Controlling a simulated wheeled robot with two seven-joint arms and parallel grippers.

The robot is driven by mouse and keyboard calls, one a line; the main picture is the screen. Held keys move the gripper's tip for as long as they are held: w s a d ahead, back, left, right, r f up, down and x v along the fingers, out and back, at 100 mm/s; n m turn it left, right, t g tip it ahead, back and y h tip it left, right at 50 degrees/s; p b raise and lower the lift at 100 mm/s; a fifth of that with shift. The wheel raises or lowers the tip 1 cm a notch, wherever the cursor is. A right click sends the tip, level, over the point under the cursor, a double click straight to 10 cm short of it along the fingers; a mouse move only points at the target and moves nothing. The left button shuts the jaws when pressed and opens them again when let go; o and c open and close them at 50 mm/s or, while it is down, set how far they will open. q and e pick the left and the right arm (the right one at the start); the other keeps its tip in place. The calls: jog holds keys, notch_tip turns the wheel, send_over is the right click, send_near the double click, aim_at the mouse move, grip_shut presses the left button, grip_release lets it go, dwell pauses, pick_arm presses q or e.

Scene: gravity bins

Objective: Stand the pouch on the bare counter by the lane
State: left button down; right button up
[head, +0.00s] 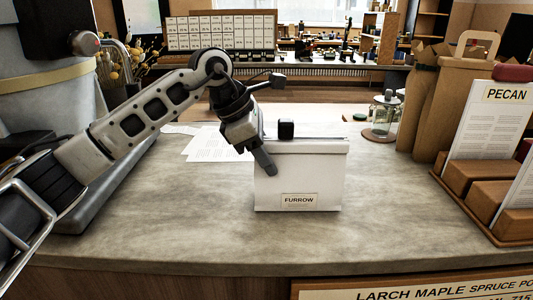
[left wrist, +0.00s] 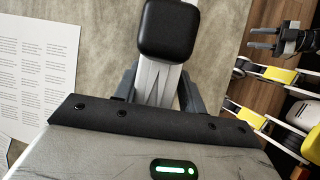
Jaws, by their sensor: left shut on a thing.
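The pouch (head: 300,178) is a white, box-shaped thing with a FURROW label and a black block on top. It is upright over the bare grey counter, its bottom edge at or very close to the surface; I cannot tell if it touches. My left gripper (head: 268,160) comes down at its upper left end and is shut on it. In the left wrist view the fingers (left wrist: 157,92) flank the pouch's white top (left wrist: 150,78), with the black block (left wrist: 168,28) beyond. The far finger is hidden in the head view. My right gripper (left wrist: 262,38) shows small in the left wrist view, empty, fingers apart.
Printed sheets (head: 215,145) lie on the counter behind the pouch. A grey metal tray edge (head: 95,195) is at left. A glass jar (head: 382,118), a brown paper bag (head: 425,100) and a wooden rack (head: 480,185) with a PECAN card stand at right. The counter in front is clear.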

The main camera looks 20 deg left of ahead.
pick_arm(q)
jog(key=shift+f, duration=0.2)
jog(key=c, duration=0.7)
grip_release()
jog(key=shift+c, duration=0.2)
jog(key=shift+f, duration=0.15)
jog(key=v, duration=1.6)
